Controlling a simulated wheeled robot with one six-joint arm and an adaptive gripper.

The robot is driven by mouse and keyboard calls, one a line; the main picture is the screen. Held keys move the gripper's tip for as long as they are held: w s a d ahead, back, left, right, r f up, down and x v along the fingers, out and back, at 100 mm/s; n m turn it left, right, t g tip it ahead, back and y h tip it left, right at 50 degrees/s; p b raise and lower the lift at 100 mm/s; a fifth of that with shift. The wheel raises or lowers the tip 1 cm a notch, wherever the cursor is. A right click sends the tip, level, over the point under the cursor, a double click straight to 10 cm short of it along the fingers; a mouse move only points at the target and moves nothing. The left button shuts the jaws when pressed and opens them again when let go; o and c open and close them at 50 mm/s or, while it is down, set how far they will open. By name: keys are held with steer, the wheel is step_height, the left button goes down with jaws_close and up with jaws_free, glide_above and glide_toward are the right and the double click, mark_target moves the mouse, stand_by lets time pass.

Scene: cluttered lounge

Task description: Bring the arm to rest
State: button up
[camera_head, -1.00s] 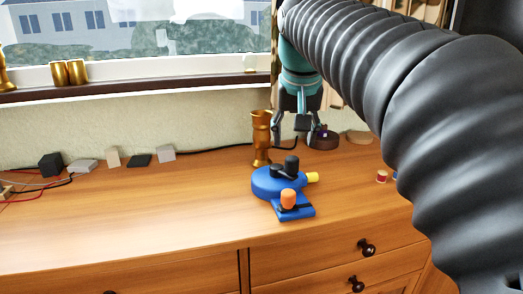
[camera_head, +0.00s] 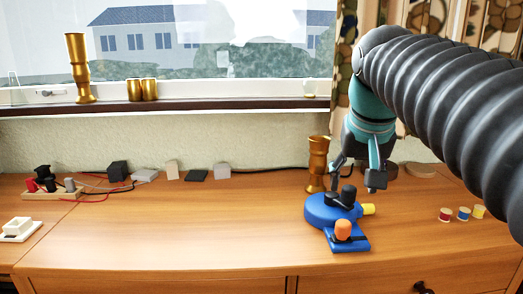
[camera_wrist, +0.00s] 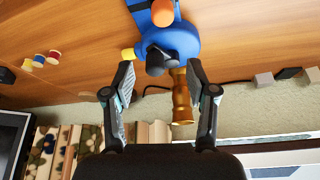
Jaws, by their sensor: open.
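My gripper (camera_head: 357,184) is open and empty, hanging above the back of the wooden cabinet top (camera_head: 200,240) in the head view. In the wrist view my gripper (camera_wrist: 163,80) shows its two fingers spread wide with nothing between them. A blue device (camera_head: 321,208) with black knobs, an orange knob and a yellow end lies on the cabinet just in front of and below my gripper. The blue device also shows at the top of the wrist view (camera_wrist: 183,40). My arm comes in from the right in the head view.
A gold vase (camera_head: 317,165) stands close to the left of my gripper. Several small blocks (camera_head: 145,176) line the wall. Thread spools (camera_head: 463,213) stand at right. A white switch (camera_head: 17,229) and wired board (camera_head: 52,190) are at left. The middle left top is clear.

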steer(key=s+a+f+n, duration=0.1)
steer(key=s+f, duration=0.3)
steer(key=f, duration=0.3)
steer(key=s+a+f, duration=0.1)
steer(key=s+f, duration=0.3)
steer(key=f, duration=0.3)
steer(key=s+a+f+n+t+y, duration=0.1)
steer(key=s+f, duration=0.4)
steer(key=f, duration=0.2)
steer(key=shift+a+f+n, duration=0.3)
steer(key=shift+a+f, duration=0.1)
